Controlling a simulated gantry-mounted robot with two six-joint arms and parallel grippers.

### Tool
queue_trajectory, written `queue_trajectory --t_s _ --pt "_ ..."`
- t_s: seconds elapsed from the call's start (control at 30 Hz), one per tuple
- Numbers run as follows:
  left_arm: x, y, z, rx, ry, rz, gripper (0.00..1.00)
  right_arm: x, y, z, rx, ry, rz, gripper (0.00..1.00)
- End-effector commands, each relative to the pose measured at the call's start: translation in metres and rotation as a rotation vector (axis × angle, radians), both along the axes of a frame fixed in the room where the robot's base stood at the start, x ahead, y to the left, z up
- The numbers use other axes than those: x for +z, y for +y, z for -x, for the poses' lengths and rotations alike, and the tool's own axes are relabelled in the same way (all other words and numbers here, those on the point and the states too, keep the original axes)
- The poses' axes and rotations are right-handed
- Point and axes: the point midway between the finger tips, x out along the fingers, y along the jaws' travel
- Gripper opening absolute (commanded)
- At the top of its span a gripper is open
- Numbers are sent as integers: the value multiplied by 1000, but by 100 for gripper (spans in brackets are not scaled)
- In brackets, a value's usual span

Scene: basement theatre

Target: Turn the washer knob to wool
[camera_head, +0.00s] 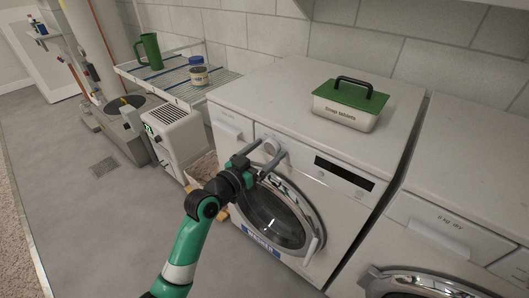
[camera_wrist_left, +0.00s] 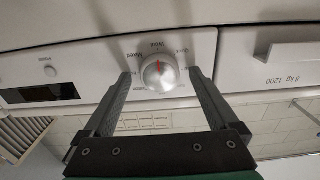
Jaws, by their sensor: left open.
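The washer (camera_head: 228,126) is white with a round glass door and a blue label below it. Its round silver knob (camera_head: 270,147) is on the front panel; it also shows in the left wrist view (camera_wrist_left: 159,76), which is upside down. The knob's red mark points up in that picture, towards a label that seems to read "Wool". Other small labels ring the knob. My left gripper (camera_head: 265,151) is open, one finger on each side of the knob; in the left wrist view (camera_wrist_left: 158,80) gaps show between fingers and knob. My right gripper is not in view.
A box with a green lid (camera_head: 346,102) stands on the washer. A second machine (camera_head: 447,228) is at the right. A wire rack (camera_head: 180,82) at the left holds a green mug (camera_head: 150,51) and a jar (camera_head: 199,75). A white heater-like unit (camera_head: 178,140) stands on the floor.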

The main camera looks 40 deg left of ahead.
Motion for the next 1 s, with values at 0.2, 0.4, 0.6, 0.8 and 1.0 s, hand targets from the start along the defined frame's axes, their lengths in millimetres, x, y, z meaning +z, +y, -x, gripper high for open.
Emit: queue_trajectory --t_s 0.2,0.4,0.6,0.8,1.0 --pt "1 -2 23 1 2 1 94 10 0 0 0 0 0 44" --pt "1 -6 71 3 3 1 94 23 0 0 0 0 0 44" --pt "0 -10 107 2 1 1 94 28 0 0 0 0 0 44" --pt "0 -12 116 0 0 0 94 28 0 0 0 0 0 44" --pt "0 -11 116 0 0 0 94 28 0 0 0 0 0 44"
